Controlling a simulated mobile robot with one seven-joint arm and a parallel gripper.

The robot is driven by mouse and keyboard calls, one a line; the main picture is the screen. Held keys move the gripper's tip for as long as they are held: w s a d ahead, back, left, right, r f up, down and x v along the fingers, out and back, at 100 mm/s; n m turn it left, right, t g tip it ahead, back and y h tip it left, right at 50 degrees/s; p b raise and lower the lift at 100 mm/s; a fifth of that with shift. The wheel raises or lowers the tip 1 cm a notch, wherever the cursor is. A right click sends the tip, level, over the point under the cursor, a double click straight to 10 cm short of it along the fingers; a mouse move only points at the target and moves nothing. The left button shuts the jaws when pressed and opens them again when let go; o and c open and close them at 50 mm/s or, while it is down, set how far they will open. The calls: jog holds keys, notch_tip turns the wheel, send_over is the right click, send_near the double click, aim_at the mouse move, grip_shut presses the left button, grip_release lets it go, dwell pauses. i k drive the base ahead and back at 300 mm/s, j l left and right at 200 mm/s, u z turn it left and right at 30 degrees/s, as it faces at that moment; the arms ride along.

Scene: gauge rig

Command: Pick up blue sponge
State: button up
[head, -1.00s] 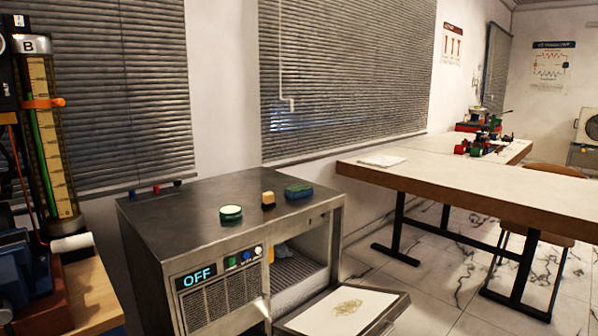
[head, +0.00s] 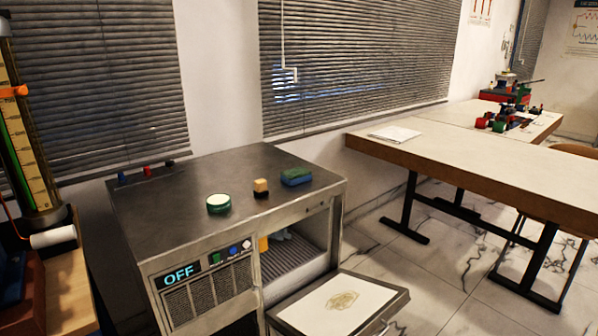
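A blue and green block that looks like the blue sponge (head: 296,177) lies on top of the metal cabinet (head: 180,180), near its right back edge. The block's top looks green and its side blue. My gripper is not in view.
A small yellow and black block (head: 261,188) and a round green tin with a pale top (head: 218,204) stand left of the sponge. The cabinet's door (head: 398,302) hangs open at the front. A long table (head: 480,175) stands to the right. A gauge column (head: 22,150) stands at left.

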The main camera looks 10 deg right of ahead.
aim_at(300, 174)
jog(key=i+l, duration=0.2)
jog(key=l, duration=0.15)
jog(key=i+l+u, duration=0.15)
jog(key=l, duration=0.25)
jog(key=i+l, duration=0.25)
jog(key=i+l+u, duration=0.1)
jog(key=l, duration=0.4)
jog(key=i+l+u, duration=0.1)
jog(key=l, duration=0.3)
jog(key=i, duration=0.1)
